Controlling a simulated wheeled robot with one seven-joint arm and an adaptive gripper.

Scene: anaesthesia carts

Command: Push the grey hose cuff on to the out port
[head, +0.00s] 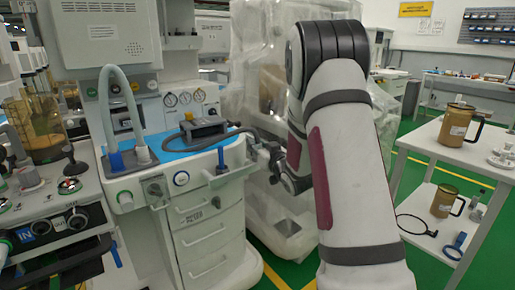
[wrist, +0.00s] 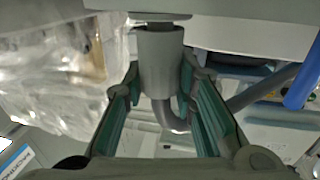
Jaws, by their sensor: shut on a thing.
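The grey hose cuff (wrist: 158,62) stands upright between the fingers of my gripper (wrist: 160,70) in the wrist view. My gripper is shut on it. The grey hose (wrist: 170,115) bends below the cuff and runs off to the right. A darker stub, apparently the out port (wrist: 161,23), meets the cuff's top edge under a pale housing (wrist: 110,18). I cannot tell how far the cuff is around it. In the head view, my gripper (head: 262,155) is at the right side of the white cart (head: 215,195), partly hidden by my arm. The hose (head: 205,142) crosses the cart's blue top.
A plastic-wrapped machine (head: 270,75) stands close behind my arm. A blue post (head: 220,158) rises at the cart's front edge, near the hose. A white shelf unit (head: 450,150) with amber jugs is at the right. Green floor is open between them.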

